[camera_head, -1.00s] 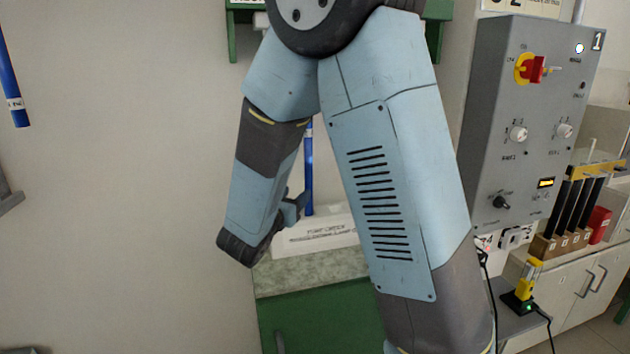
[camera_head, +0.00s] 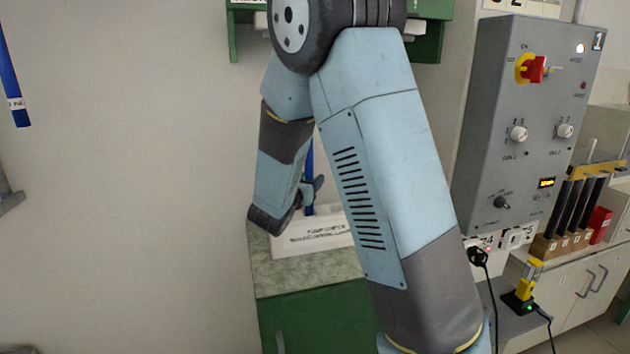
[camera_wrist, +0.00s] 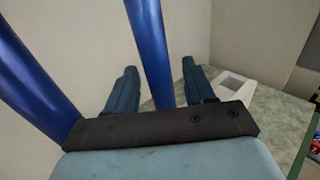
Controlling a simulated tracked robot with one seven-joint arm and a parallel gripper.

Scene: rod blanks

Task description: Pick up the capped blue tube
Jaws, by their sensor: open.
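A slim upright blue tube (camera_head: 309,158) stands at the back of the counter, partly hidden by my arm. In the head view my gripper (camera_head: 313,190) is beside its lower part. In the wrist view my gripper (camera_wrist: 159,66) is open, with a dark finger on each side of a blue tube (camera_wrist: 147,40). I cannot tell whether either finger touches it. A second, larger-looking blue tube (camera_wrist: 32,70) slants past on the left, outside the fingers. The tube ends are out of view, so I cannot see a cap.
A white sign block (camera_head: 318,240) stands on the counter (camera_head: 275,280) by the tube. Another blue tube (camera_head: 10,75) with a white label shows at the far left. A grey control panel (camera_head: 535,120) stands at right.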

